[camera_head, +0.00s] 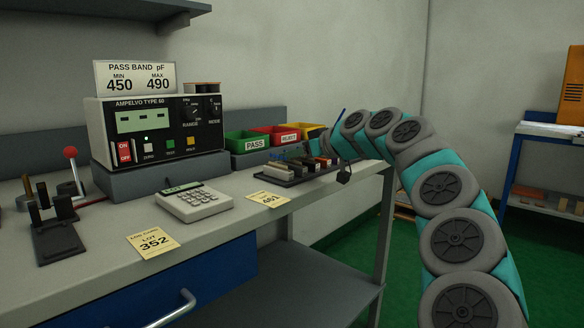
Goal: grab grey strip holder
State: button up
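A dark grey holder (287,180) with several upright strips or blocks in pale, brown and dark tones stands on the bench, right of centre. It looks like the grey strip holder. My arm comes in from the right and bends down to the holder's back right end. My gripper (331,150) is at or just above that end, small and partly hidden by my own arm. I cannot tell whether its fingers touch the holder or whether they are open or shut.
A meter (155,130) stands on a grey block at the back. Green, red and yellow bins (245,142) stand behind the holder. The bench's front edge (330,190) is close to the holder.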

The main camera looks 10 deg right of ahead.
grip_shut()
dwell(1.4)
